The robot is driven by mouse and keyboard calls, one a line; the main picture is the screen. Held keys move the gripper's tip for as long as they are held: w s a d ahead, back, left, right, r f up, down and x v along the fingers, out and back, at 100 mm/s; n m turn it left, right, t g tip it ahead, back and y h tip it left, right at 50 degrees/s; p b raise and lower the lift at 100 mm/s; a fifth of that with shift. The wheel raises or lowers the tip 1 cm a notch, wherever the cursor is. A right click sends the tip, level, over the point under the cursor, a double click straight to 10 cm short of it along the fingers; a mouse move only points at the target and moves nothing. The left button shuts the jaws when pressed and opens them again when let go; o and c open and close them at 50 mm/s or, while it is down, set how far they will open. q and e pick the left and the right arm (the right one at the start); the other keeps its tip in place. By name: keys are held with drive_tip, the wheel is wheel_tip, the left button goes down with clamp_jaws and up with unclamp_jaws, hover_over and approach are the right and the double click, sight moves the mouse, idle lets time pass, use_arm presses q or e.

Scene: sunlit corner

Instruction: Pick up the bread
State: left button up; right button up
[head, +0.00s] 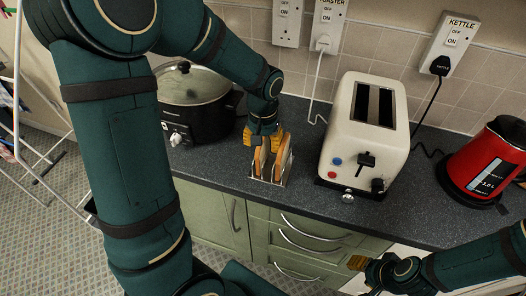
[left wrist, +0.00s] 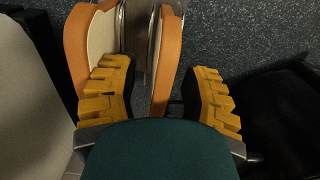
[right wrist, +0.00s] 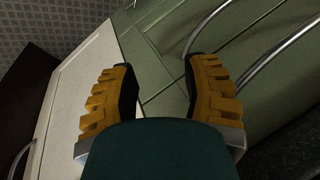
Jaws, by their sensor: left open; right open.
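Two bread slices with orange-brown crusts stand upright in a metal rack (head: 268,179) on the counter. In the left wrist view, one slice (left wrist: 100,32) is at the left and the other slice (left wrist: 172,50) is right of the rack's metal divider. My left gripper (head: 265,138) is open at the rack's top. In its wrist view the right slice's lower end lies between the fingers (left wrist: 160,88), and the left finger overlaps the left slice. I cannot tell whether they touch. My right gripper (right wrist: 162,78) is open and empty by the cabinet fronts.
A cream toaster (head: 337,130) stands right of the rack, and a black slow cooker (head: 192,92) stands to its left. A red kettle (head: 487,160) is at the far right. Cables run to wall sockets behind. Green drawers (head: 300,236) with curved handles lie below the counter edge.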

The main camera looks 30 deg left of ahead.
use_arm(q)
clamp_jaws()
idle(0.4)
